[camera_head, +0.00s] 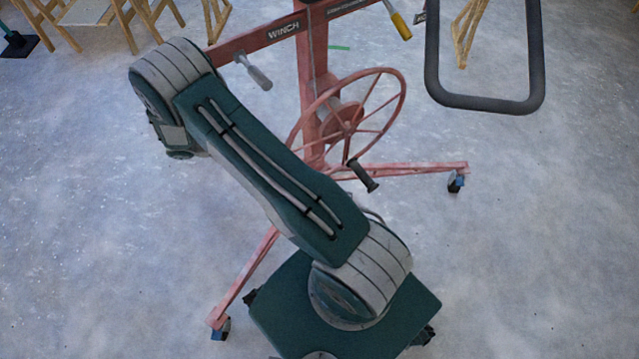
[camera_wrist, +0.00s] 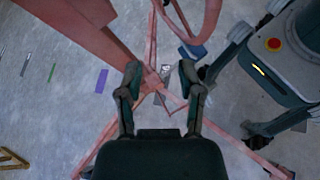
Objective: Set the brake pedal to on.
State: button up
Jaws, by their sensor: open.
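The red panel lift (camera_head: 312,75) stands on the floor, with its spoked wheel (camera_head: 402,100) facing me. In the wrist view my gripper (camera_wrist: 160,78) is open and empty, its two dark fingers spread above the place where the lift's red legs (camera_wrist: 232,138) meet. A small grey plate (camera_wrist: 166,71) shows between the fingertips, and a blue-grey piece (camera_wrist: 193,50) lies just beyond the right finger. I cannot tell which of these, if either, is the brake pedal, nor its setting. In the head view my arm hides the gripper and part of the lift's base.
The wheel's black handle (camera_head: 362,176) sticks out toward me. A grey handle (camera_head: 254,72) and a yellow handle (camera_head: 397,20) hang from the red crossbar. A dark tubular frame (camera_head: 483,103) is at upper right. Wooden trestles (camera_head: 128,22) stand behind. Open floor lies at both sides.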

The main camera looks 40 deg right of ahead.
jog(key=s+d+f+n+t+h, duration=0.25)
jog(key=s+f+n, duration=0.2)
jog(key=f, duration=0.75)
jog(key=s+d+f+n+t+h, duration=0.1)
jog(key=s+f+n+h, duration=0.35)
jog(key=f, duration=0.75)
jog(key=shift+m+g, duration=0.25)
jog(key=shift+m, duration=0.05)
jog(key=d, duration=0.3)
jog(key=s+d, duration=0.1)
jog(key=d, duration=0.6)
jog(key=shift+s+d+f, duration=0.1)
jog(key=shift+s+d, duration=0.1)
jog(key=shift+s, duration=0.1)
grip_shut()
